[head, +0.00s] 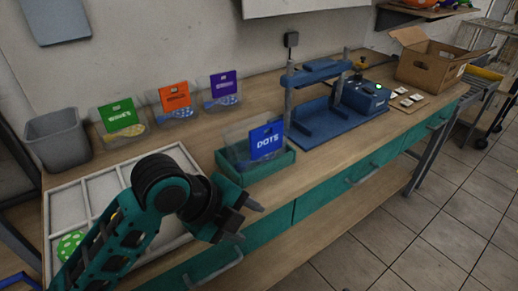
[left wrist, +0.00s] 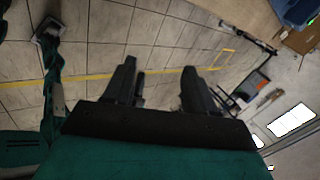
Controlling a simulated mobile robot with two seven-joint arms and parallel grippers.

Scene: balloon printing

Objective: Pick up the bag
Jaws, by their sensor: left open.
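Clear bags with coloured header cards show in the head view. A bag with a blue card marked DOTS (head: 266,141) stands in a green tray (head: 262,171) at the table's front edge. Bags with a green card (head: 119,117), an orange card (head: 175,97) and a purple card (head: 223,85) stand along the back by the wall. My left gripper (head: 249,222) is open and empty, in front of and below the green tray, apart from every bag. In the left wrist view its two fingers (left wrist: 162,88) are spread over floor tiles. My right gripper is not seen.
A grey bin (head: 57,140) and a white divided tray (head: 70,206) with a green patterned item are at left, partly behind my arm. A blue press (head: 325,118) stands right of the green tray. A cardboard box (head: 432,62) is at the far end. Tiled floor lies in front.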

